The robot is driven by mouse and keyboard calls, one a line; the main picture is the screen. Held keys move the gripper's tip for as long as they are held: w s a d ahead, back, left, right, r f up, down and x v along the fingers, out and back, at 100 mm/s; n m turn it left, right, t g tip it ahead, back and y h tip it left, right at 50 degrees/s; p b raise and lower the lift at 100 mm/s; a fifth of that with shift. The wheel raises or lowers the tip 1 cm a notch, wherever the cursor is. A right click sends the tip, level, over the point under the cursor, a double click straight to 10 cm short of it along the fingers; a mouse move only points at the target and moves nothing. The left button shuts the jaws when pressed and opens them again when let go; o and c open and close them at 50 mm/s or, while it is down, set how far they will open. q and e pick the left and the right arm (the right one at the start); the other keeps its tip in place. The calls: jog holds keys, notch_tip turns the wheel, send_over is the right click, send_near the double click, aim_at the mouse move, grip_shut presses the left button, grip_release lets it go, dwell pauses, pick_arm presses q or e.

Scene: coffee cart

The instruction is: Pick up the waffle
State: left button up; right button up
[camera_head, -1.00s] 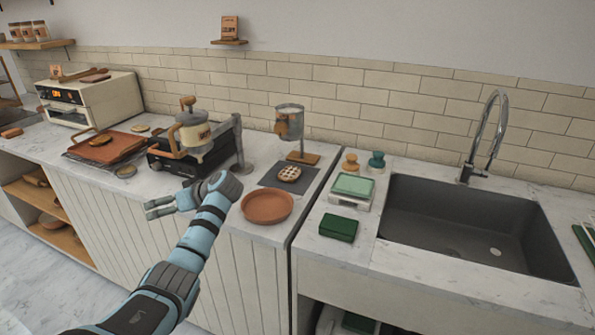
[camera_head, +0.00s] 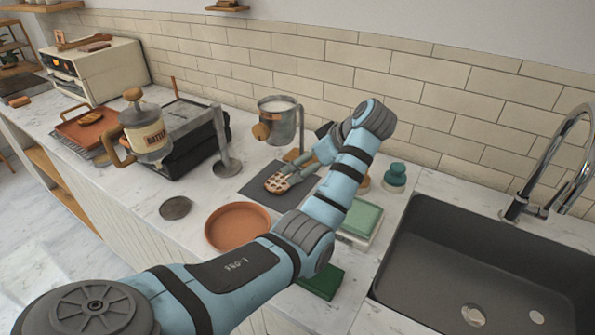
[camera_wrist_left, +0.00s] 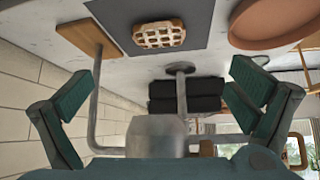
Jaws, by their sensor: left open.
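My right gripper is not in view.
A terracotta plate (camera_head: 238,224) sits just in front of the mat. A metal cup on a stand (camera_head: 278,122) rises behind it. A pot with a wooden handle (camera_head: 147,132) stands left. A green scale (camera_head: 362,219) and the sink (camera_head: 455,255) are right.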

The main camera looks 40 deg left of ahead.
pick_arm(q)
send_near(281, 179)
jog(key=shift+s+a+f+b, duration=0.35)
jog(key=shift+s+a+f, duration=0.15)
jog(key=shift+f, duration=0.05)
jog(key=x, duration=0.4)
jog(key=w+b+x, duration=0.1)
jog(key=x, duration=0.2)
jog(key=shift+a+f, duration=0.15)
jog(key=shift+c, duration=0.2)
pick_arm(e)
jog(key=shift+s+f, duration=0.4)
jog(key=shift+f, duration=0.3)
pick_arm(q)
jog(key=c, duration=1.1)
jog(key=shift+c, duration=0.2)
